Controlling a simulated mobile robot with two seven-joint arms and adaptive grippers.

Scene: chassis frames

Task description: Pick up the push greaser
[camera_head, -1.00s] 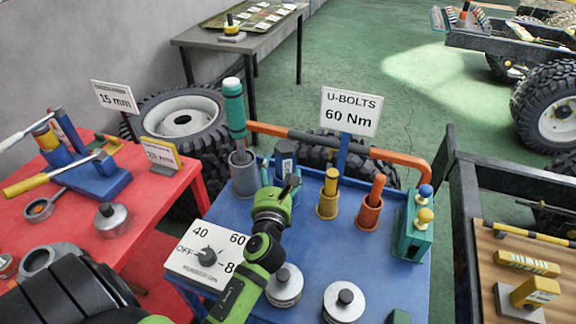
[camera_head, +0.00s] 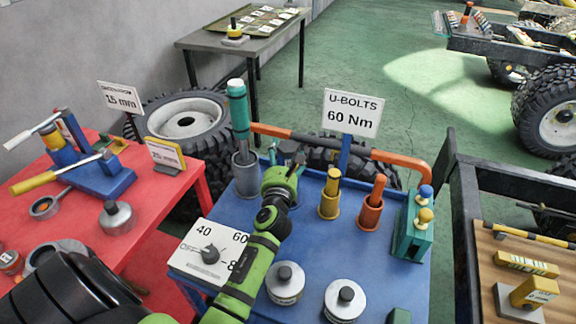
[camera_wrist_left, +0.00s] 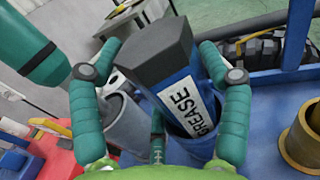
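The push greaser (camera_wrist_left: 175,85) is a blue tube with a dark faceted cap and a white GREASE label. In the left wrist view it stands tilted in the picture, its lower end in a blue holder (camera_wrist_left: 190,148). My left gripper (camera_wrist_left: 160,65) is open, with one teal finger on each side of the greaser. A gap shows at the left finger; the right finger is close to the tube, and I cannot tell if it touches. In the head view my left gripper (camera_head: 284,168) hides most of the greaser. My right gripper is not in view.
A grey cup (camera_head: 245,180) with a teal-handled tool (camera_head: 238,110) stands just left. Yellow (camera_head: 330,195) and orange (camera_head: 371,205) tools stand in cups to the right. An orange-ended bar (camera_head: 400,165) runs behind, by the U-BOLTS sign (camera_head: 352,112). Round weights (camera_head: 285,283) sit in front.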

